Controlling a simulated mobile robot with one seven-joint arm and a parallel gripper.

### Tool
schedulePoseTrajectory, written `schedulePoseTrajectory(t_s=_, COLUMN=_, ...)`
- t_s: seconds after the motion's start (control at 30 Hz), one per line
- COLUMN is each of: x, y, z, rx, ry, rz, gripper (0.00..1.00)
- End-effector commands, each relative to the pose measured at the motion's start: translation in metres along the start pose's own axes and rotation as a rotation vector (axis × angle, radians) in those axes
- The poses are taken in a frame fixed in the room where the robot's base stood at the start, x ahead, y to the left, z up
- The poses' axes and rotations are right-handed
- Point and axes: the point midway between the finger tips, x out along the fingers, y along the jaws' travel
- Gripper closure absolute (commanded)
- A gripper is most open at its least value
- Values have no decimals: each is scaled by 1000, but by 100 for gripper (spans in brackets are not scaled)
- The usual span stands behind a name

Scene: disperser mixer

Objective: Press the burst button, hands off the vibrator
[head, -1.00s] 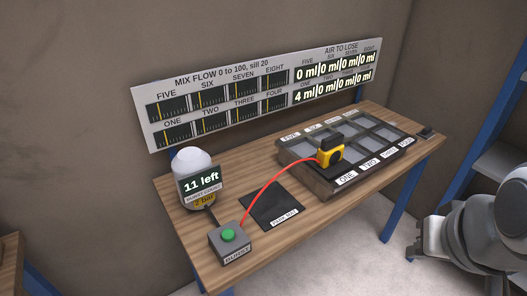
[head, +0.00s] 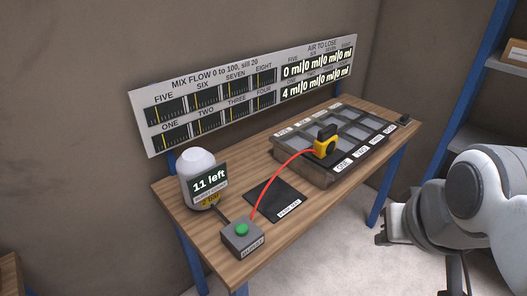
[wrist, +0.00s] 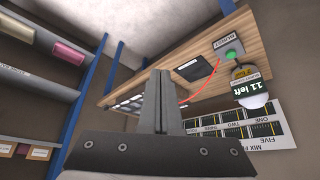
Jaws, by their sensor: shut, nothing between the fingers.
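The burst button (head: 241,229) is a green knob on a grey box (head: 244,246) at the table's front left corner; it also shows upside down in the wrist view (wrist: 231,54). The yellow and black vibrator (head: 326,144) sits on the tray's near side, by the ONE label. A red hose runs from it to the button box. My gripper (head: 383,233) is off the table's right front side, apart from both. In the wrist view my gripper (wrist: 161,74) has its fingers together, with nothing between them. I cannot see the vibrator in the wrist view.
A white canister (head: 196,166) with a display reading 11 left stands behind the box. A dark park mat (head: 275,201) lies empty beside it. The compartment tray (head: 310,173) is to the right. The wall panel (head: 150,142) reads 4 ml for ONE. Blue-framed shelves (head: 480,130) stand right.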

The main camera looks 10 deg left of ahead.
Motion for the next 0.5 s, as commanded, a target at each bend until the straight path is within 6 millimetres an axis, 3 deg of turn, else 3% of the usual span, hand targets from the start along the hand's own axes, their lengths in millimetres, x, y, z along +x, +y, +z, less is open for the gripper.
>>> schedulePoseTrajectory(t_s=0.27, x=2, y=-3, z=-1, rx=7, ry=-4, rz=-12, gripper=100)
schedulePoseTrajectory(t_s=0.37, x=8, y=-17, z=-7, rx=39, ry=-21, rz=-61, gripper=100)
schedulePoseTrajectory(t_s=0.5, x=27, y=-58, z=-24, rx=149, ry=-72, rz=-198, gripper=100)
